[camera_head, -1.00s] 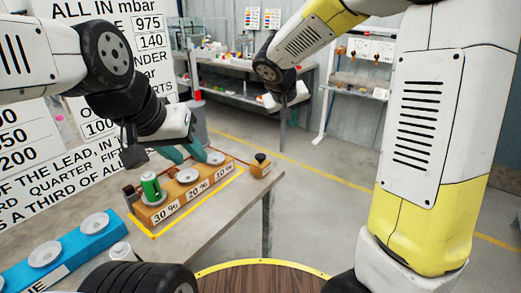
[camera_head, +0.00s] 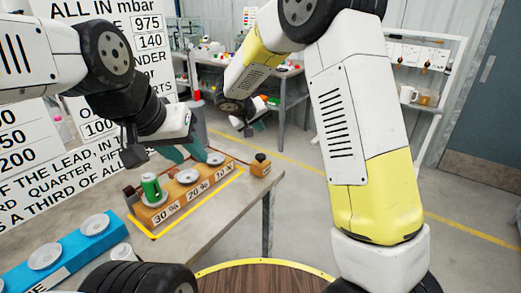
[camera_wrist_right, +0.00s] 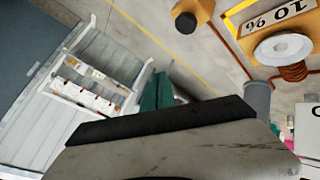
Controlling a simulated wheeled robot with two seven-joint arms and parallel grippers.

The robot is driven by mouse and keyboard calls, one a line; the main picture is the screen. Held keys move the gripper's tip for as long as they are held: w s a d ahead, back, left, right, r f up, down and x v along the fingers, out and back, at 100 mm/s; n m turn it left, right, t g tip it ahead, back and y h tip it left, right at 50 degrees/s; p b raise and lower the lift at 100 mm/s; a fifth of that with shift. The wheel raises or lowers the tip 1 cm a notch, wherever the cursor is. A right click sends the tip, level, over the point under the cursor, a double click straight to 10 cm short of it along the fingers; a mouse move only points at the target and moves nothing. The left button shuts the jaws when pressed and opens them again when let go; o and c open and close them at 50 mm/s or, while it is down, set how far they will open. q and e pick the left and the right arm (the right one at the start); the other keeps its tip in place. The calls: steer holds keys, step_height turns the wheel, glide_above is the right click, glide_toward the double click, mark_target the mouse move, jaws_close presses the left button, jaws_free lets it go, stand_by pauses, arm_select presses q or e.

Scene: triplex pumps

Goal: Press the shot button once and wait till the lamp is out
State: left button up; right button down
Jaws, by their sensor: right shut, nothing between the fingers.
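A small orange block with a black round button (camera_head: 261,157) stands on the table right of the weight rack. In the right wrist view the black button (camera_wrist_right: 186,22) shows at the top. My right gripper (camera_head: 258,127) is in the air beyond the block in the head view, apart from it. Its teal fingers (camera_wrist_right: 160,90) are shut and empty. My left gripper (camera_head: 186,152) hangs above the back of the rack, its teal fingers spread apart and empty. I cannot make out which part is the lamp or whether it is lit.
The orange rack (camera_head: 180,207) has places marked 30 %, 20 % and 10 %, with a green can (camera_head: 151,187) at 30 %. A blue rack (camera_head: 75,250) stands front left. A grey cylinder (camera_wrist_right: 257,97) stands beside the 10 % place. Shelves and benches stand behind open floor.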

mark_target(260, 157)
steer(key=shift+f, duration=4.25)
steer(key=shift+f, duration=0.4)
steer(key=shift+f, duration=0.75)
steer(key=shift+r, duration=1.15)
steer(key=shift+r, duration=0.1)
steer(key=shift+r, duration=2.4)
